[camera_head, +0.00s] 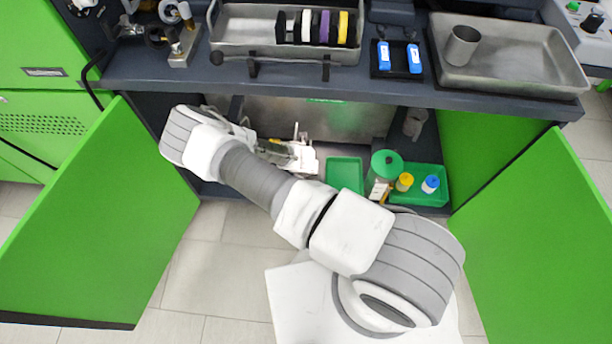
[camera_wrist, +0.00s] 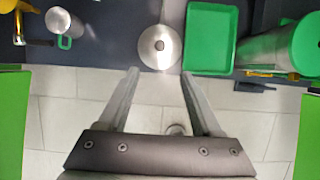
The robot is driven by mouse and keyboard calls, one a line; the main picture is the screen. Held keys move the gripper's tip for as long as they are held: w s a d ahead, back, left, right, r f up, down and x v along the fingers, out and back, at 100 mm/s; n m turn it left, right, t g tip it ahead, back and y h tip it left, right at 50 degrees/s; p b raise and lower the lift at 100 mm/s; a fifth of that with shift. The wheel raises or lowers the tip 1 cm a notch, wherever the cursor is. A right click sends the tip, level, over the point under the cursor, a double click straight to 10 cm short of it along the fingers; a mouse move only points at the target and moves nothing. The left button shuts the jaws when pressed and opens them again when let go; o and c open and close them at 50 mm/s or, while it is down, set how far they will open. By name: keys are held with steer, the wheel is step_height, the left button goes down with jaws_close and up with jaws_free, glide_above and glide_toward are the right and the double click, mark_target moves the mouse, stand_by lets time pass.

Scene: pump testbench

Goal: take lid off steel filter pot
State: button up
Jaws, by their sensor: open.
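In the wrist view a round steel lid (camera_wrist: 172,58) with a small knob at its centre lies just ahead of my gripper (camera_wrist: 160,74). It appears to be the steel filter pot's lid, seen from above. It sits on a dark surface near its front edge, roughly centred between my fingers. My gripper is open, its two fingers apart with nothing between them. The pot's body is hidden below the lid. In the head view my arm reaches into the open cabinet and I cannot make out the pot there.
A green tray (camera_wrist: 210,68) stands close right of the lid, with a green-lidded jar (camera_head: 378,188) further right. A steel cylinder (camera_wrist: 60,22) and a yellow tool (camera_wrist: 36,41) are at left. Green doors (camera_head: 95,225) flank the cabinet; the worktop (camera_head: 200,85) overhangs it.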

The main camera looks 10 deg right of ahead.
steer(key=b+x, duration=0.2)
steer(key=x, duration=0.6)
steer(key=shift+w+f+b, duration=0.1)
steer(key=shift+f+b, duration=0.25)
steer(key=shift+w+b+x, duration=0.15)
steer(key=shift+b+x, duration=0.55)
steer(key=shift+x, duration=0.8)
steer(key=shift+w+b+x, duration=0.15)
steer(key=shift+b+x, duration=0.5)
steer(key=shift+x, duration=0.85)
steer(key=shift+d+r, duration=0.1)
steer(key=shift+r, duration=0.1)
jaws_close()
